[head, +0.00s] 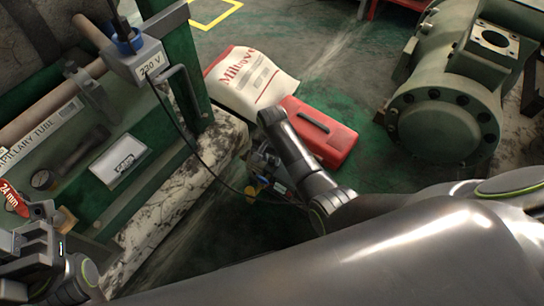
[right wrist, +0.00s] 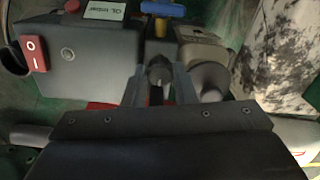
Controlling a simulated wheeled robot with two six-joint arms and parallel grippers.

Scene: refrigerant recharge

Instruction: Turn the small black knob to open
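The small black knob (right wrist: 159,70) shows in the right wrist view, upright in the middle of the picture in front of a dark machine. My right gripper (right wrist: 160,82) has its two fingers apart, one on each side of the knob. I cannot tell whether either finger touches it. In the head view the right gripper (head: 264,160) is partly hidden by my wrist, low beside the bench edge, and the knob cannot be made out there.
The machine (right wrist: 80,62) has a red rocker switch (right wrist: 34,53) and a blue handle (right wrist: 163,9). A red case (head: 322,132) and white sack (head: 250,80) lie nearby. A red 24 mm tool (head: 13,199) is near my left gripper. A black cable hangs from the 220 V box (head: 140,60).

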